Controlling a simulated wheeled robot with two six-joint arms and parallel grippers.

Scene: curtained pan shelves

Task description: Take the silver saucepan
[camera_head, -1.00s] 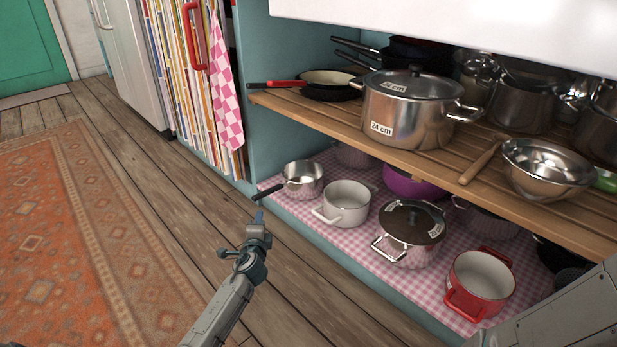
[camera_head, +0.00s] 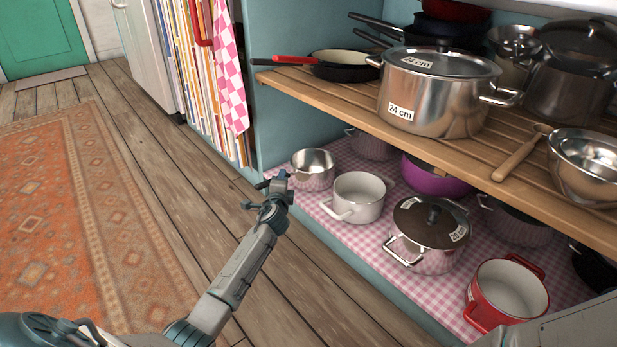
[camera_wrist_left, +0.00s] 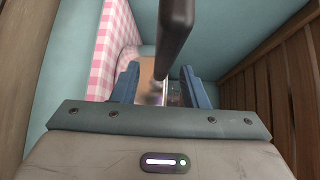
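The silver saucepan (camera_head: 316,165), small and open-topped, stands on the checked cloth of the lower shelf at its left end. Its dark handle, mostly hidden by my gripper in the head view, points out toward the floor. My left gripper (camera_head: 279,182) is at the handle, just in front of the pan. In the left wrist view, the dark handle (camera_wrist_left: 176,28) runs down toward the gap between the blue fingers of the left gripper (camera_wrist_left: 160,88). The fingers stand apart, with room on both sides of it. I cannot tell whether they touch it. My right gripper is out of view.
A white pot (camera_head: 357,200) stands close right of the saucepan. A lidded pot (camera_head: 430,237) and a red pot (camera_head: 508,290) stand further right. The wooden upper shelf (camera_head: 345,108) hangs above. A checked towel (camera_head: 231,75) hangs at left. The floor in front is clear.

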